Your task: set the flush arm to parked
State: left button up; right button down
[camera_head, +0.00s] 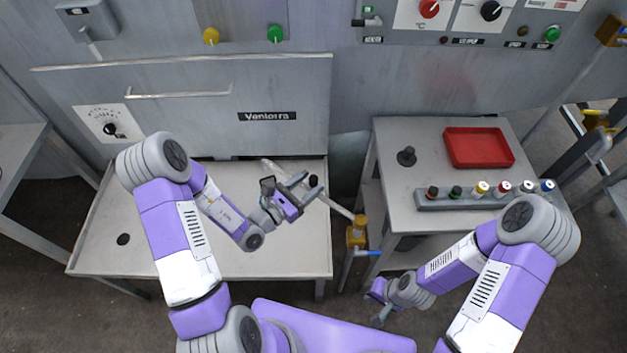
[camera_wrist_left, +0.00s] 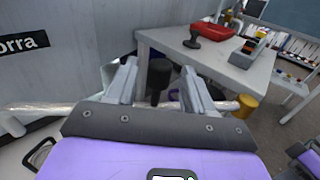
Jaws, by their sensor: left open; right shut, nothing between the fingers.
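The flush arm (camera_head: 341,210) is a pale tube running from a yellow pivot block (camera_head: 357,232) up and left over the front of the left table. A black knob (camera_head: 314,181) stands on it; it also shows in the left wrist view (camera_wrist_left: 158,76). My left gripper (camera_head: 307,187) is open, with the knob between its fingers in the left wrist view. I cannot tell whether either finger touches it. The tube passes behind the fingers there. My right gripper (camera_head: 381,315) is shut and empty, low in front of the right table.
The left table (camera_head: 200,262) is mostly bare under the grey cabinet (camera_head: 190,85). The right table (camera_head: 390,140) holds a red tray (camera_head: 480,133), a black knobbed piece (camera_head: 407,156) and a rack (camera_head: 435,204) of several capped bottles. A blue handle (camera_head: 361,253) sits below the yellow block.

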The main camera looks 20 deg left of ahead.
pick_arm(q)
jog(key=shift+x, duration=1.1)
grip_shut()
